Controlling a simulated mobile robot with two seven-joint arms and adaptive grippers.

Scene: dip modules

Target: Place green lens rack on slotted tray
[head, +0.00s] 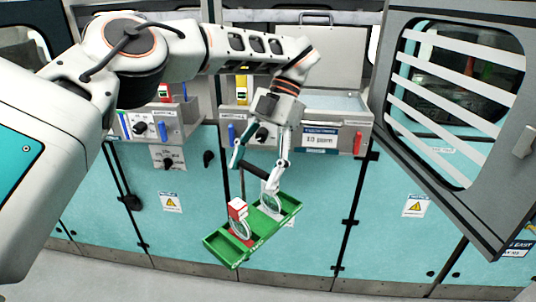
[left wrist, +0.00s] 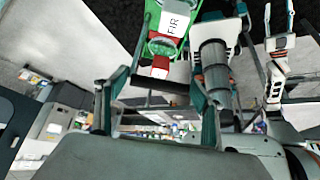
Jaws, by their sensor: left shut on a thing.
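The green lens rack (head: 228,250) hangs in the air in front of the teal cabinet fronts, tilted in the head view. It carries round clear lenses and a red-and-white block (head: 237,209). My left gripper (head: 258,166) is shut on the rack's dark handle (head: 254,171), above the rack. In the left wrist view the rack (left wrist: 180,72) shows at top centre with a white label reading FIR. I cannot surely tell which counter fixture is the slotted tray; a pale recessed tray (head: 345,103) lies behind and right of the gripper.
Counter modules with knobs and blue and red handles (head: 165,122) line the back left. A labelled front panel (head: 320,140) sits below the recessed tray. An open barred door (head: 450,110) juts out at right. The floor (head: 180,285) in front looks clear.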

